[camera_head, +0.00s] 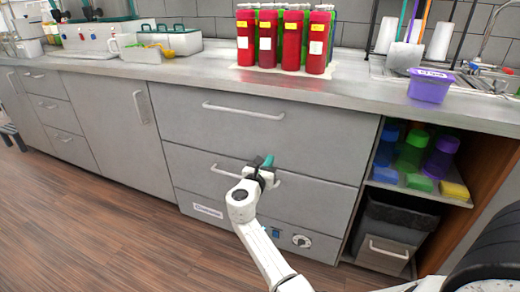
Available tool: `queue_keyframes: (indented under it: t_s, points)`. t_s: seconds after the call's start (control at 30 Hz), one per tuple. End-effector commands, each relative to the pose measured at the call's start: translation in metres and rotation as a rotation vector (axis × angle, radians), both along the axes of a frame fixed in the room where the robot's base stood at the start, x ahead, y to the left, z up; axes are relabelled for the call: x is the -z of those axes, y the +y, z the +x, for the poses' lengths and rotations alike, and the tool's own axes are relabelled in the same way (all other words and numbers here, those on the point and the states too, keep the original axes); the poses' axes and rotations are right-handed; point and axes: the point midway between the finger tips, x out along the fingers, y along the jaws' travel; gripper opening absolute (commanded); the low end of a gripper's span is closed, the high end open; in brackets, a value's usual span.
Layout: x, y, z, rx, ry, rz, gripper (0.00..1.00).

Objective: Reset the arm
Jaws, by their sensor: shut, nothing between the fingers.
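My white arm rises from the bottom right of the view, and my gripper (267,163) is at its end. The gripper is dark with teal fingertips, and the fingers are shut with nothing between them. It appears in front of the middle drawer (190,165) of the grey cabinet, overlapping that drawer's handle (229,173). I cannot tell whether it touches the handle. The drawers look shut.
The counter (190,75) above holds several red bottles (291,40), a purple tub (430,86) and white containers (172,40). An open shelf at right holds coloured bottles (411,150) above a bin (385,250).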

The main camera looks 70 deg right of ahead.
Motion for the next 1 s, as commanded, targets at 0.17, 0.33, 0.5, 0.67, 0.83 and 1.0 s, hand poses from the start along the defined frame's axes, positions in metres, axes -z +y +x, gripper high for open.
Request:
queue_keyframes:
  t_s: [0.17,0.33,0.5,0.67,0.83,1.0]
  points:
    - [0.000,0.003,0.000,0.000,0.000,0.000,0.00]
    - [0.003,0.007,-0.003,0.003,-0.031,0.013,0.00]
    - [0.030,0.044,-0.025,0.046,-0.331,0.149,0.00]
    - [0.080,0.110,-0.060,0.174,-0.782,0.414,0.00]
    - [0.131,0.194,-0.093,0.411,-1.150,0.737,0.00]
    - [0.160,0.280,-0.125,0.708,-1.325,1.009,0.00]
